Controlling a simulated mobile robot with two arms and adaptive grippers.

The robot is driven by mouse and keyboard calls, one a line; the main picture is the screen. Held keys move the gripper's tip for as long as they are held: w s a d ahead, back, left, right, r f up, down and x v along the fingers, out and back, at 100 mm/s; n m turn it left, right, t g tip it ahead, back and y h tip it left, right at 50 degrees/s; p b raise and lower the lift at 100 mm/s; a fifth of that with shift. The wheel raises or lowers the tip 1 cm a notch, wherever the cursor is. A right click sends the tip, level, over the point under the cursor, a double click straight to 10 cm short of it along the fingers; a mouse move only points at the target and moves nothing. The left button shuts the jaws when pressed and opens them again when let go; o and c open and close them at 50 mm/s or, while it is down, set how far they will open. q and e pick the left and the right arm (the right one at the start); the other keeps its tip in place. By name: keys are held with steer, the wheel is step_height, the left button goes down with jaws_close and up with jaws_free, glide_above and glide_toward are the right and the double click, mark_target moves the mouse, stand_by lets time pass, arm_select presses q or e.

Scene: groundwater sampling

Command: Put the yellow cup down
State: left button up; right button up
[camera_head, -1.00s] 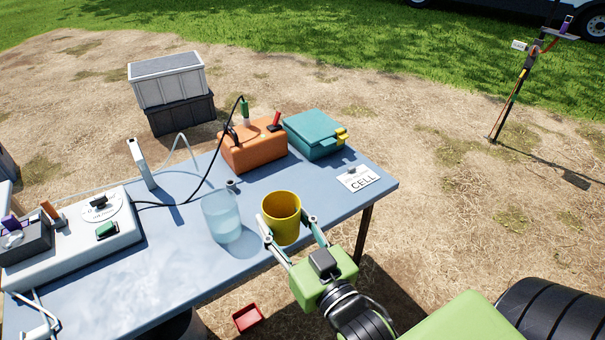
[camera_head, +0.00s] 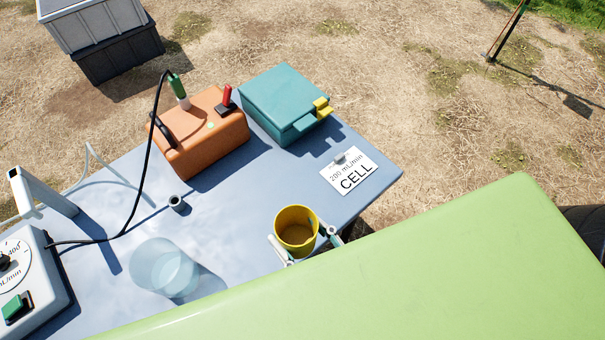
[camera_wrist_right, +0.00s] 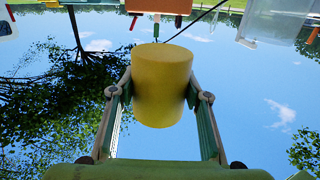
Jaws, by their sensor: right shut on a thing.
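The yellow cup (camera_head: 296,231) is near the right front of the blue-grey table (camera_head: 232,215) in the head view, with its open top facing up. My right gripper (camera_head: 306,240) is shut on it, with one finger on each side. The right wrist view shows the cup (camera_wrist_right: 161,85) between the two fingers of the right gripper (camera_wrist_right: 160,98), with sky behind it. I cannot tell from the head view whether its base touches the table. My green body part hides most of the right arm. My left gripper is not in view.
A clear container (camera_head: 163,268) stands left of the cup. An orange box (camera_head: 200,135), a teal case (camera_head: 284,103) and a "CELL" card (camera_head: 349,170) are farther back. A small grey ring-like piece (camera_head: 179,204) and a white device (camera_head: 28,285) are to the left. Table space around the cup is bare.

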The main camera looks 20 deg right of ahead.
steer(key=shift+w, duration=0.15)
steer(key=w+d+f, duration=0.1)
steer(key=w+f, duration=0.2)
steer(key=w, duration=0.1)
steer(key=w+d+f, duration=0.1)
steer(key=w+f, duration=0.1)
steer(key=w, duration=0.1)
steer(key=w+d+f, duration=0.1)
steer(key=w+f, duration=0.2)
steer(key=w, duration=0.1)
steer(key=shift+w+d+f+p, duration=0.3)
steer(key=shift+w+p, duration=0.05)
steer(key=shift+w+d+f, duration=0.1)
steer(key=shift+w+f, duration=0.3)
steer(key=shift+f, duration=0.1)
step_height(320, 180, down, 3)
steer(key=shift+w+f+b, duration=0.1)
steer(key=shift+f+b, duration=0.05)
steer(key=shift+b, duration=0.15)
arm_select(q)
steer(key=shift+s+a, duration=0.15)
arm_select(e)
steer(key=shift+f, duration=0.15)
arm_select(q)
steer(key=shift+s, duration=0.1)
arm_select(e)
steer(key=o, duration=1.2)
